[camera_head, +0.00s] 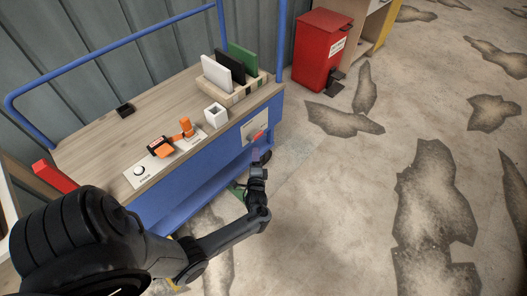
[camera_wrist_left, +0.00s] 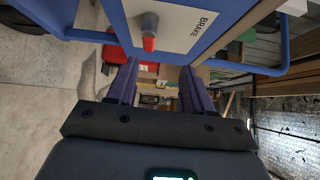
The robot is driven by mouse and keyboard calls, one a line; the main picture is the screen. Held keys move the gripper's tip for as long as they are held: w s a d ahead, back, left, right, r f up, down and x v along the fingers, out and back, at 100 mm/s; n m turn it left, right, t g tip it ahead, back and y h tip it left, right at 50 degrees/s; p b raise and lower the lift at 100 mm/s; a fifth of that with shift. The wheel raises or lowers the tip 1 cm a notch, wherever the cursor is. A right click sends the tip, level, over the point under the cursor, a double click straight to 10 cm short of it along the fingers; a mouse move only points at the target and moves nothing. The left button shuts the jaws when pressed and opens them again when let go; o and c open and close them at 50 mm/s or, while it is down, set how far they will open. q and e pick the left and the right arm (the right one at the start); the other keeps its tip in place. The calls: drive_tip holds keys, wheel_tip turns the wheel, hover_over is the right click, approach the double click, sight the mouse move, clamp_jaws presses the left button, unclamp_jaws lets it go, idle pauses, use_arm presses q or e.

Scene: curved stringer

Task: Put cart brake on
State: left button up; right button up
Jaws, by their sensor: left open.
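The blue cart (camera_head: 190,180) with a wooden top stands at the wall. On its blue end is a white brake panel (camera_head: 262,126) marked "BRAKE", which also shows in the left wrist view (camera_wrist_left: 180,22). The brake lever (camera_head: 258,136) has a grey base and a red tip, and its tip shows in the left wrist view (camera_wrist_left: 149,44). My left gripper (camera_head: 257,153) is open and empty, just below the lever in the head view. In the left wrist view its fingers (camera_wrist_left: 159,72) point toward the panel, with the red tip just beyond them. My right gripper is not in view.
The cart top carries a wooden rack (camera_head: 232,91) with upright panels, a white square cup (camera_head: 215,115), orange tools (camera_head: 172,141) and a small black box (camera_head: 125,110). A blue handrail (camera_head: 110,48) rises behind. A red bin (camera_head: 321,48) stands beyond. The floor at right is clear.

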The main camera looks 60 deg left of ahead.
sight(259, 137)
use_arm(q)
drive_tip(key=w+a+b, duration=0.2)
drive_tip(key=w+a+f+b, duration=0.1)
drive_tip(key=w+a+b, duration=0.1)
drive_tip(key=a+b, duration=0.1)
drive_tip(key=w+a+f+b, duration=0.1)
drive_tip(key=w+a+b, duration=0.2)
drive_tip(key=shift+a+f, duration=0.15)
drive_tip(key=shift+f, duration=0.1)
drive_tip(key=shift+w+a+r, duration=0.15)
drive_tip(key=shift+w+a, duration=0.2)
drive_tip(key=shift+a, duration=0.25)
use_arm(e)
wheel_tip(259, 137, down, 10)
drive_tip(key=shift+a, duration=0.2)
use_arm(q)
drive_tip(key=c, duration=0.4)
clamp_jaws()
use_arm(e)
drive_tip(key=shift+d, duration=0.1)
